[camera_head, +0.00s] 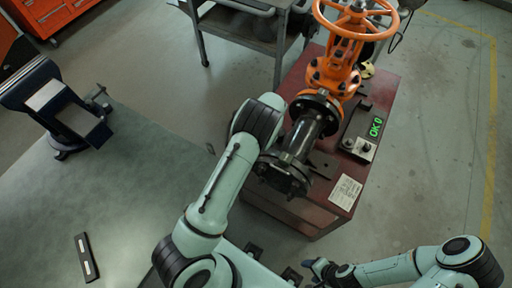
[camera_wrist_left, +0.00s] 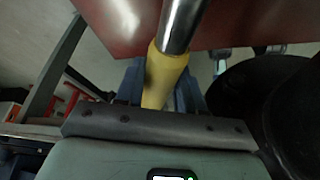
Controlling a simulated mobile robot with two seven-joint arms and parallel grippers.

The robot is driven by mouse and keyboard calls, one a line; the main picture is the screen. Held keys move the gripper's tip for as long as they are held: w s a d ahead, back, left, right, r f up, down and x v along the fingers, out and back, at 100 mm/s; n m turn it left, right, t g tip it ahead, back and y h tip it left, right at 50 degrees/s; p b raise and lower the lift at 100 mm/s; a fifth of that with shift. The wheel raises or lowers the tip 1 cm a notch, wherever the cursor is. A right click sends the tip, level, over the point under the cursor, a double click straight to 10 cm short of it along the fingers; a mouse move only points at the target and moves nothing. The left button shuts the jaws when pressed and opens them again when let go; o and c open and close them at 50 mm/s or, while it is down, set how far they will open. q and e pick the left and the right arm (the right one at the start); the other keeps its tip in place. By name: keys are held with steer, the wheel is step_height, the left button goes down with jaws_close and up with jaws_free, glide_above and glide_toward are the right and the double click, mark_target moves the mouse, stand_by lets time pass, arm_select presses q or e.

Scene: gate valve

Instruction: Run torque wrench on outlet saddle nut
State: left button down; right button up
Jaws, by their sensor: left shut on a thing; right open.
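An orange gate valve (camera_head: 335,70) with a handwheel stands on a dark red bench. Its black flanged outlet pipe (camera_head: 300,140) points toward me. The torque wrench shows in the left wrist view as a yellow grip (camera_wrist_left: 165,72) with a chrome shaft. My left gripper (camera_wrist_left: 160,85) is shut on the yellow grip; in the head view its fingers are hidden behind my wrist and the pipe. The wrench's head is out of view, and I cannot make out the outlet saddle nut. My right gripper (camera_head: 318,268) is open and empty at the bottom, apart from the bench.
A grey table (camera_head: 130,190) with a vise (camera_head: 60,105) is at left. A grey cart (camera_head: 240,38) stands behind. Floor at right is clear.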

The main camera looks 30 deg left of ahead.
arm_select(q)
steer(key=shift+f, duration=0.9)
arm_select(e)
steer(key=shift+s+f, duration=0.25)
steer(key=shift+f, duration=0.1)
arm_select(q)
steer(key=shift+f+b, duration=0.3)
stand_by(0.6)
steer(key=shift+r, duration=0.2)
arm_select(e)
steer(key=shift+w+r, duration=0.2)
steer(key=shift+r, duration=0.05)
stand_by(0.5)
arm_select(q)
steer(key=shift+r+p, duration=0.2)
steer(key=shift+p, duration=0.1)
arm_select(e)
steer(key=shift+r, duration=0.1)
arm_select(q)
steer(key=shift+r+p, duration=1.1)
steer(key=shift+r, duration=1.4)
arm_select(e)
steer(key=shift+w+r, duration=1.25)
steer(key=shift+r, duration=0.2)
